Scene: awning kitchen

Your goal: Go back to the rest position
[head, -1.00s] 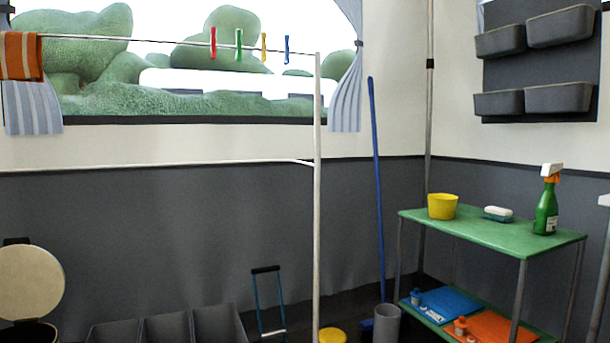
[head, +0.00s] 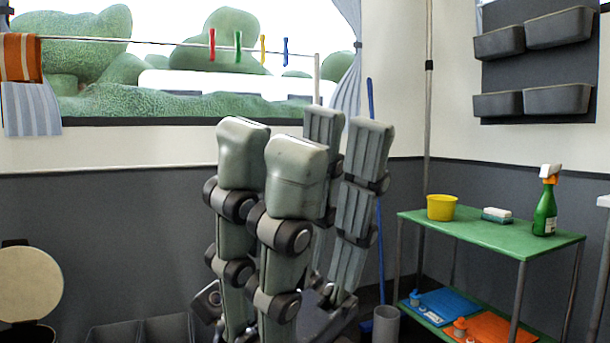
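My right gripper (head: 308,137) stands upright in the middle of the head view, close to the camera, with its grey-green jointed fingers pointing up. Its finger groups stand apart, with ridged pads showing on the right-hand ones. It looks open, and I see nothing held in it. It hides the clothesline post's lower part and part of the wall behind. My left gripper is not in view.
A green shelf table (head: 470,232) stands at the right, bearing a yellow tub (head: 441,207) and a spray bottle (head: 545,212). A clothesline with pegs (head: 238,45) crosses the window. An open-lidded bin (head: 30,282) stands lower left.

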